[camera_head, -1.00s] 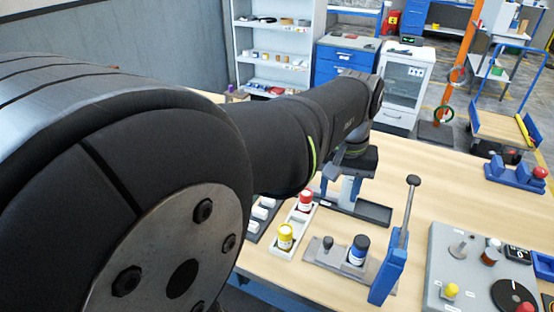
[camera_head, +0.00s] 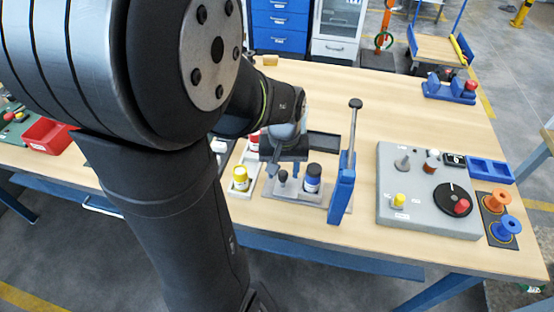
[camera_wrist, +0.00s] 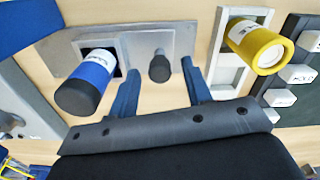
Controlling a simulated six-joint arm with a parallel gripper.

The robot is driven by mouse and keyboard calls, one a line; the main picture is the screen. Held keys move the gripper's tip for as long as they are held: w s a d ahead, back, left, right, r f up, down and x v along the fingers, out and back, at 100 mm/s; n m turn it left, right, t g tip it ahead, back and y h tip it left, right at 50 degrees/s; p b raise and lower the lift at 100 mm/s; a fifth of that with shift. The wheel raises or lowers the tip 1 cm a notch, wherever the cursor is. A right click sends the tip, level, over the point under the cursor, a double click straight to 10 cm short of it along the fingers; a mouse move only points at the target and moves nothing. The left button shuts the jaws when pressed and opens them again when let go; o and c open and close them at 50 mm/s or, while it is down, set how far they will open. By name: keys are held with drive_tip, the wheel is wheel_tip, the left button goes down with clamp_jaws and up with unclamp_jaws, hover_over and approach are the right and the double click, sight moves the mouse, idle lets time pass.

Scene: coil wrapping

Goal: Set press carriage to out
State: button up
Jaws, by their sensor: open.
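The press has a blue upright (camera_head: 342,186) with a long lever topped by a dark ball. Its grey base plate (camera_head: 273,193) carries a small dark knob (camera_head: 283,176), perhaps the carriage handle, and a blue, white-banded bottle (camera_head: 313,178). In the wrist view the bottle (camera_wrist: 86,84) stands in a square recess, left of the knob (camera_wrist: 160,68). My gripper (camera_wrist: 160,72) is open, with one blue finger on each side of the knob. I cannot tell whether either finger touches it. In the head view my gripper (camera_head: 284,165) is just above the knob.
A white tray with a yellow-capped bottle (camera_head: 241,178) lies left of the press; the bottle (camera_wrist: 260,46) is near my right finger. A grey control panel (camera_head: 390,165) stands to the right. A dark tray (camera_head: 323,146) is behind.

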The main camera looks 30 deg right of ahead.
clamp_jaws()
drive_tip(key=shift+w, duration=0.1)
drive_tip(key=shift+w+a, duration=1.1)
drive_tip(key=shift+a, duration=0.1)
unclamp_jaws()
drive_tip(key=shift+w, duration=0.1)
